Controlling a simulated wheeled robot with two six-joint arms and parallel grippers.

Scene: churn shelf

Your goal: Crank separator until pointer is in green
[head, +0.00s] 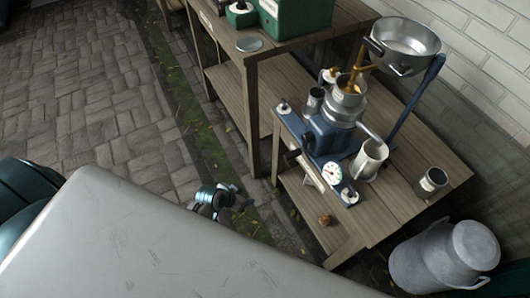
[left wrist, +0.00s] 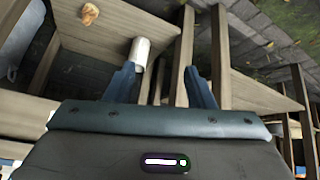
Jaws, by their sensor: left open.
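The separator (head: 322,138) is a blue-based machine with a metal bowl, standing on the wooden bench. Its round white gauge (head: 332,173) faces up at the front; the pointer and its colour zone are too small to read. A dark crank grip (head: 292,155) seems to stick out at the separator's left side. My left gripper (head: 228,196) is left of and below the bench front, apart from the crank. In the left wrist view its two blue fingers (left wrist: 165,88) are spread. A pale cylinder (left wrist: 141,52) shows beyond the left finger; I cannot tell what it is.
A metal basin (head: 404,40) stands above the bench on a blue arm. A pitcher (head: 369,160) and a dark cup (head: 431,182) stand on the bench. A milk can (head: 440,258) is on the ground at right. A brown lump (head: 325,220) lies on the lower shelf.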

